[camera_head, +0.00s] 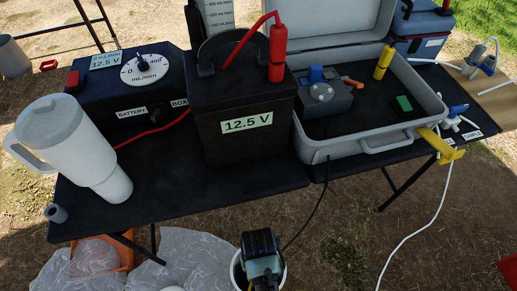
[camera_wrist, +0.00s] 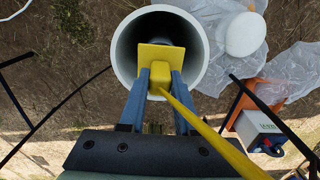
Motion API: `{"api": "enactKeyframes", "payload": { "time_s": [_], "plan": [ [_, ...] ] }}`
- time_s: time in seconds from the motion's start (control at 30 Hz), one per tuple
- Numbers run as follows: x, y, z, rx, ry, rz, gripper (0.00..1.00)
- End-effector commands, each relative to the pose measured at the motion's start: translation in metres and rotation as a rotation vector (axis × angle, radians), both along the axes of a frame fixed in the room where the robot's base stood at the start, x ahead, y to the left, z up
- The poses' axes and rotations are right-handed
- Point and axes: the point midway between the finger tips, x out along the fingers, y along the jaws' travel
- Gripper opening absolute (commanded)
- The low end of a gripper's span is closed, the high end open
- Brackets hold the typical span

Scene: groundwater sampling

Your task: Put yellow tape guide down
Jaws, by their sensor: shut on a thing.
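In the wrist view, my gripper (camera_wrist: 160,82) has its two blue fingers closed on the yellow tape guide (camera_wrist: 160,52), a flat yellow plate with a small block. The guide shows over the open mouth of the white pipe (camera_wrist: 120,60); I cannot tell whether it touches the pipe. A yellow strip runs from beside the fingers to the lower right. In the head view my gripper (camera_head: 263,270) is at the bottom, in front of the table, over the white pipe (camera_head: 236,270). The guide is mostly hidden there.
The black table (camera_head: 200,182) holds a white jug (camera_head: 72,150), a battery (camera_head: 240,105) and an open grey case (camera_head: 375,143). Another yellow piece (camera_head: 440,145) sits at the table's front edge. Plastic sheeting (camera_head: 190,260) and an orange-framed bin (camera_head: 125,250) lie left of the pipe.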

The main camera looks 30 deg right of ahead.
Motion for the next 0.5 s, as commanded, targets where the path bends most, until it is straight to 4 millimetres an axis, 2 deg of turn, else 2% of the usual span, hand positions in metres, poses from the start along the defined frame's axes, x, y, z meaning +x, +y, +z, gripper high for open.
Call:
{"api": "enactKeyframes", "payload": {
  "time_s": [0.03, 0.13, 0.47, 0.5],
  "plan": [
    [0.000, 0.000, -0.012, 0.001, 0.003, 0.000, 0.00],
    [0.000, 0.000, -0.024, 0.001, 0.002, -0.001, 0.00],
    [0.000, 0.000, -0.025, 0.000, 0.000, 0.000, 0.00],
    [0.000, 0.000, -0.026, 0.000, 0.000, 0.000, 0.33]
  ]
}}
